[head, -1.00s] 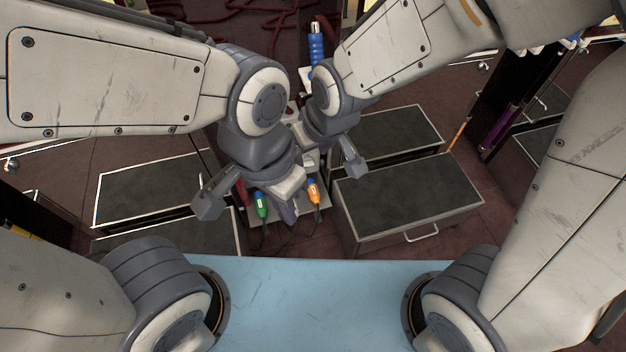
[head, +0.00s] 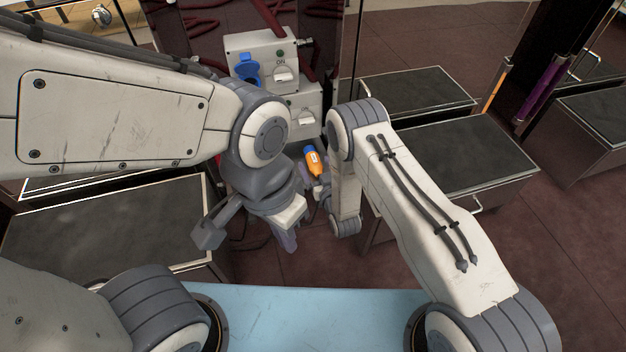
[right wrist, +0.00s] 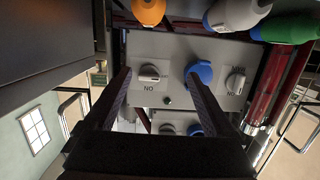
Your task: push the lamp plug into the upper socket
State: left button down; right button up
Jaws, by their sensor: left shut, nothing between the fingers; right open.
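An orange plug (head: 314,165) with a blue end and a white label stands between my arms in the head view. The right wrist view, upside down, shows an orange plug (right wrist: 148,10), a blue-and-white plug (right wrist: 238,12) and a green plug (right wrist: 290,28) along its top edge. I cannot tell which is the lamp plug. The upper socket (head: 248,72) is blue, with a raised lid, beside an ON switch. My left gripper (head: 288,242) is shut and empty, below the orange plug. My right gripper (right wrist: 158,77) is open and empty, facing the socket boxes; it is mostly hidden in the head view.
The upper box (head: 262,48) sits above a lower box (head: 310,98), whose socket is hidden by my left arm in the head view. Dark-topped cabinets (head: 455,150) flank the boxes. A blue surface (head: 310,315) lies in front. Red hoses hang behind.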

aim_at(317, 171)
pick_arm(q)
notch_tip(317, 171, down, 6)
jog(key=b, duration=0.3)
jog(key=shift+b, duration=0.4)
pick_arm(e)
jog(key=s+d+f+t, duration=0.2)
jog(key=s+d+f, duration=0.1)
jog(key=f, duration=0.5)
jog(key=shift+f, duration=0.4)
jog(key=shift+s+d, duration=0.1)
jog(key=b+x, duration=0.4)
jog(key=x, duration=0.3)
jog(key=shift+x, duration=0.95)
pick_arm(q)
notch_tip(317, 171, down, 4)
jog(key=shift+f, duration=0.2)
